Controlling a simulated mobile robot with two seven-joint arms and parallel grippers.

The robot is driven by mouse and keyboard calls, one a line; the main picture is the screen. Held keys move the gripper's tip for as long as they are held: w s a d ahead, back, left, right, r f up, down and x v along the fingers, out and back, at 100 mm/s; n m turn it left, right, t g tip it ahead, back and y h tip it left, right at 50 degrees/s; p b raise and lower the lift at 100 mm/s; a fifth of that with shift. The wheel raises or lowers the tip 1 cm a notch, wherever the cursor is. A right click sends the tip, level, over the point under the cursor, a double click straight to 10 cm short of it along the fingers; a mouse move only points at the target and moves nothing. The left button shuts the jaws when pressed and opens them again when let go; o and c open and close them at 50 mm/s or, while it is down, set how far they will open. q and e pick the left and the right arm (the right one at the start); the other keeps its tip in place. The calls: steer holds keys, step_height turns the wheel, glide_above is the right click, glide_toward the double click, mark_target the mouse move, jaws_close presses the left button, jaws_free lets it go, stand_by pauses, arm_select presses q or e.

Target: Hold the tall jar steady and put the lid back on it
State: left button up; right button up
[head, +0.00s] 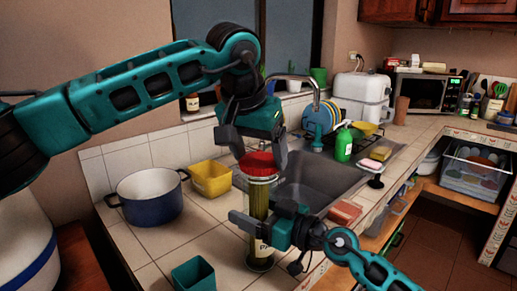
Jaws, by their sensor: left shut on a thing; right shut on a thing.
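The tall jar (260,215) stands upright on the tiled counter in front of the sink, with a dark bottom and a partly hidden label. The red lid (258,163) is at the top of the jar; I cannot tell whether it is seated or just above the rim. My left gripper (260,158) comes down from above and is shut on the red lid, one finger on each side. My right gripper (258,226) reaches in from the lower right and is shut on the jar around its middle, hiding part of it.
A blue pot (150,200) and a yellow tub (211,179) stand left of the jar. A teal container (194,275) is at the front edge. The sink (315,181) lies behind, with a green soap bottle (344,144) beyond. A reddish block (345,213) lies to the right.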

arm_select(q)
steer(key=shift+f, duration=0.4)
arm_select(e)
jaws_close()
arm_select(q)
steer(key=shift+a+m+g+h, duration=0.1)
steer(key=shift+m+g+h, duration=0.35)
steer(key=shift+m, duration=1.25)
steer(key=o, duration=0.9)
steer(key=shift+r, duration=2.3)
